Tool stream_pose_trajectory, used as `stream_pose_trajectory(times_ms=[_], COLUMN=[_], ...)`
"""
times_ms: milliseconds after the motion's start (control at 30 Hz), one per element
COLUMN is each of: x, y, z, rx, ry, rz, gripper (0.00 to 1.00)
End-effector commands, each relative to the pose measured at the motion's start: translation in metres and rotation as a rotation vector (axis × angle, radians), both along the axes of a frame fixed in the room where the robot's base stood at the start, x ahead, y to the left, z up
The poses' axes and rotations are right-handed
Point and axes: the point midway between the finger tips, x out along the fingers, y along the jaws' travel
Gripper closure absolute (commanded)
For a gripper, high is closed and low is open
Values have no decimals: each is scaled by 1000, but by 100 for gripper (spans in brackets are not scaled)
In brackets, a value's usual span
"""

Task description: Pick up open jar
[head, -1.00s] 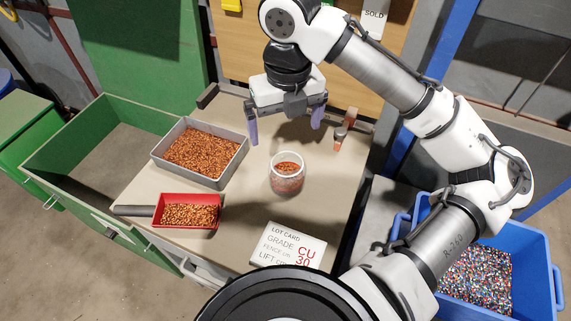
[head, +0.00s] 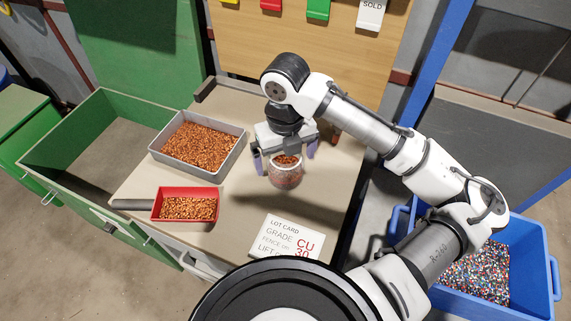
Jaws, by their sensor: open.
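The open jar (head: 286,174) is clear, stands upright on the bench and holds copper granules. Its top is partly hidden by my gripper (head: 284,160). My gripper points down with its jaws open. One purple finger shows on the left of the jar and one on the right, near its upper part. I cannot tell whether either finger touches the glass.
A grey tray of copper granules (head: 241,148) and a red scoop with granules (head: 186,191) lie left of the jar. A lot card (head: 287,238) lies in front. A green open bin (head: 38,152) is at left, a blue bin of coloured bits (head: 541,247) at right.

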Motion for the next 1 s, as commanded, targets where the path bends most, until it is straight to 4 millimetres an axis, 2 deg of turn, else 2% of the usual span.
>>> stream_pose_trajectory(times_ms=[100,333,867,1000], x=[0,0,0,0], y=[0,0,0,0], z=[-9,-11,-11,-10], rx=[1,0,0,1], ry=[-1,-1,-1,-2], rz=[-2,-1,-1,-1], gripper=[1,1,69,69])
